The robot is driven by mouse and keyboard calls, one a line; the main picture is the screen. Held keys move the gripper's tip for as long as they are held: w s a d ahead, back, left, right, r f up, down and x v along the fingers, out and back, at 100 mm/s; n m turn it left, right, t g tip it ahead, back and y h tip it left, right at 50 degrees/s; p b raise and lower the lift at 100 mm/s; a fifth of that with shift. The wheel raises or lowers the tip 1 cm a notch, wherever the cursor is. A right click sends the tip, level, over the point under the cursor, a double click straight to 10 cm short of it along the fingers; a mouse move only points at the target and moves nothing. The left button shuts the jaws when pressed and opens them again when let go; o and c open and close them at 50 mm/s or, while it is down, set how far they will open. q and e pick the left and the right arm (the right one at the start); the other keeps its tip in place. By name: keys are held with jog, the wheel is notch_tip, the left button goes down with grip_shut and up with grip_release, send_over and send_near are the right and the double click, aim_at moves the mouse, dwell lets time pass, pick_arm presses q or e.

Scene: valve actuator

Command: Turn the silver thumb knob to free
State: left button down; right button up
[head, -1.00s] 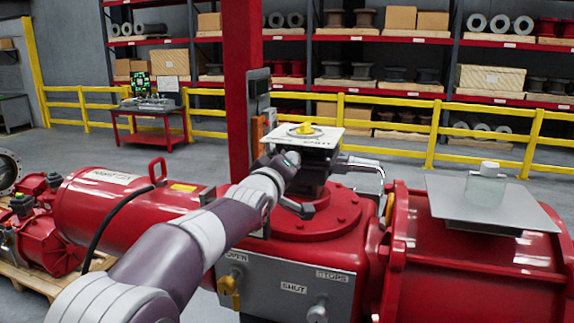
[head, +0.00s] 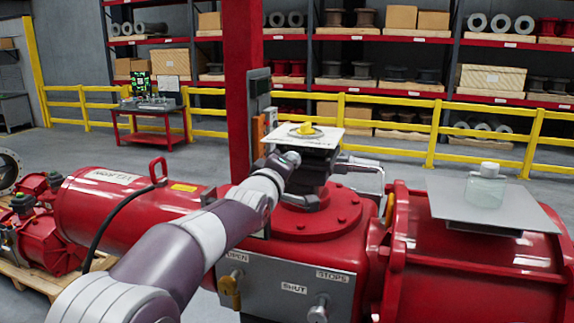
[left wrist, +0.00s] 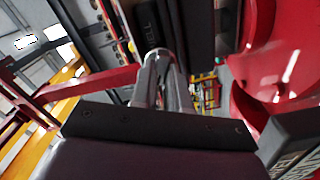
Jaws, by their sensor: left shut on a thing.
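My left arm reaches from the lower left to the dark box (head: 318,160) under the white top plate (head: 330,138) of the red actuator. In the head view my wrist hides the fingertips and what they hold. In the left wrist view my left gripper (left wrist: 159,58) has its silver fingers close together around a small, rounded grey thing beside the dark box. I take this to be the silver thumb knob (left wrist: 157,51); its turn position cannot be read. My right gripper is not in view.
A grey panel (head: 262,283) below carries a yellow lever (head: 229,290) and a round silver knob (head: 318,308). Bent silver tubing (head: 365,164) runs right of the box. A clear bottle (head: 485,188) stands on a grey plate (head: 450,205) at right. A red post (head: 243,60) rises behind.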

pick_arm(q)
jog(key=c, duration=1.1)
grip_release()
jog(key=shift+a, duration=0.1)
jog(key=b+v, duration=0.6)
jog(key=v, duration=0.6)
jog(key=shift+s+a, duration=0.1)
jog(key=shift+s, duration=0.25)
